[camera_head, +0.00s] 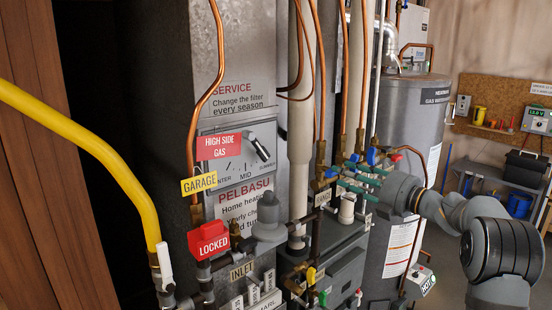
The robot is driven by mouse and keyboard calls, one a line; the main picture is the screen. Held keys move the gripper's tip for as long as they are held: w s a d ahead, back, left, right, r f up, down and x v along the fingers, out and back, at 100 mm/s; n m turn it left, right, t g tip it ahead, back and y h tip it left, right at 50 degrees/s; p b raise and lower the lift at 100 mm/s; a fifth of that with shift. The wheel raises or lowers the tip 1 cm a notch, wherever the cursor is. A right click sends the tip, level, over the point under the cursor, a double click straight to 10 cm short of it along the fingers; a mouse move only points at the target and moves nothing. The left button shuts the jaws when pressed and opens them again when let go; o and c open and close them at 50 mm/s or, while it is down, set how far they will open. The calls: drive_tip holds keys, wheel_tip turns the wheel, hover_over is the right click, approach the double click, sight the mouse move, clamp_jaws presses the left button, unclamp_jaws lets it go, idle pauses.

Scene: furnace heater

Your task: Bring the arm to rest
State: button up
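My arm reaches in from the right. My gripper (354,175) points left at the cluster of copper pipes and valves beside the furnace. Teal bars show at its tip, close to blue and brass valve parts (372,157). Whether it touches any of them cannot be told. The gap between its fingers is too small and cluttered to make out, and I cannot see anything clearly held.
The grey furnace (245,60) stands left of centre, with a red lock box (209,240) and a yellow gas pipe (90,140). A grey tank (412,110) stands behind my arm. A workbench (498,168) is at the far right. Copper pipes crowd the middle.

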drive_tip(key=shift+x, duration=1.2)
drive_tip(key=v, duration=1.2)
drive_tip(key=w+a+n+b, duration=0.1)
drive_tip(key=w+a+n, duration=0.2)
drive_tip(key=w+a, duration=0.5)
drive_tip(key=shift+w, duration=0.45)
